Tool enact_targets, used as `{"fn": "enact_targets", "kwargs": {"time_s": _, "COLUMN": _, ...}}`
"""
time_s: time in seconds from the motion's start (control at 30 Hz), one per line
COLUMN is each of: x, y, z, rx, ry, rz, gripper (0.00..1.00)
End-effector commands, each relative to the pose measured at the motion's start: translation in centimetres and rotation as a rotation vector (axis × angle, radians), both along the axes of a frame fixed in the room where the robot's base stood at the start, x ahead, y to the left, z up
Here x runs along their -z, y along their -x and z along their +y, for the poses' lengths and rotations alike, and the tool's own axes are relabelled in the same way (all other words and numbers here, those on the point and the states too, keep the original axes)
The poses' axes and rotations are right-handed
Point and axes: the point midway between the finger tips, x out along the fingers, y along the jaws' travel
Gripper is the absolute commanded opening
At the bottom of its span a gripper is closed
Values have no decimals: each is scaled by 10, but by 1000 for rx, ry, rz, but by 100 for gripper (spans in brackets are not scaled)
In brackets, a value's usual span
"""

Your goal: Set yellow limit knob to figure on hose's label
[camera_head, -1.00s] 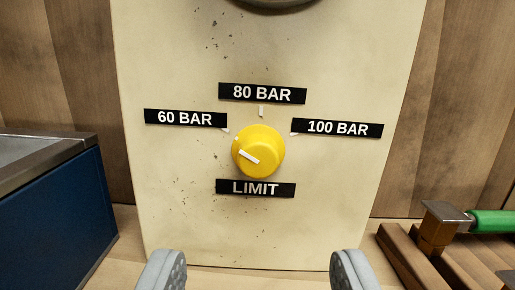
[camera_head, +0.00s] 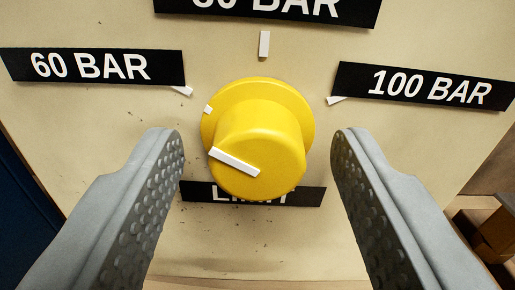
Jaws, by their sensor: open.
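The yellow limit knob (camera_head: 262,135) stands out from a cream panel (camera_head: 265,235). The white line on its face runs toward the upper left, and a small white mark on its rim sits near the 60 BAR tick. The labels 60 BAR (camera_head: 92,66), 80 BAR (camera_head: 285,8) and 100 BAR (camera_head: 425,84) surround it, each with a white tick. The LIMIT label (camera_head: 305,196) is partly hidden below the knob. My gripper (camera_head: 257,140) is open, one finger on each side of the knob, with visible gaps to both. The hose's label is not in view.
A dark blue box edge (camera_head: 20,215) shows at the left. Brown wooden pieces (camera_head: 495,235) lie at the lower right, beside the panel.

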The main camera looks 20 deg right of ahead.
Motion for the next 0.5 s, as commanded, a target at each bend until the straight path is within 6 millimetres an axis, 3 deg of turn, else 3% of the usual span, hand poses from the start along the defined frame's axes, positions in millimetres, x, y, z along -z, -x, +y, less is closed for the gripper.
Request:
{"fn": "enact_targets", "kwargs": {"time_s": 0.17, "x": 0, "y": 0, "z": 0, "rx": 0, "ry": 0, "rz": 0, "gripper": 50}}
{"fn": "enact_targets", "kwargs": {"time_s": 0.37, "x": 0, "y": 0, "z": 0, "rx": 0, "ry": 0, "rz": 0, "gripper": 11}}
{"fn": "enact_targets", "kwargs": {"time_s": 0.5, "x": 0, "y": 0, "z": 0, "rx": 0, "ry": -2, "rz": -1, "gripper": 8}}
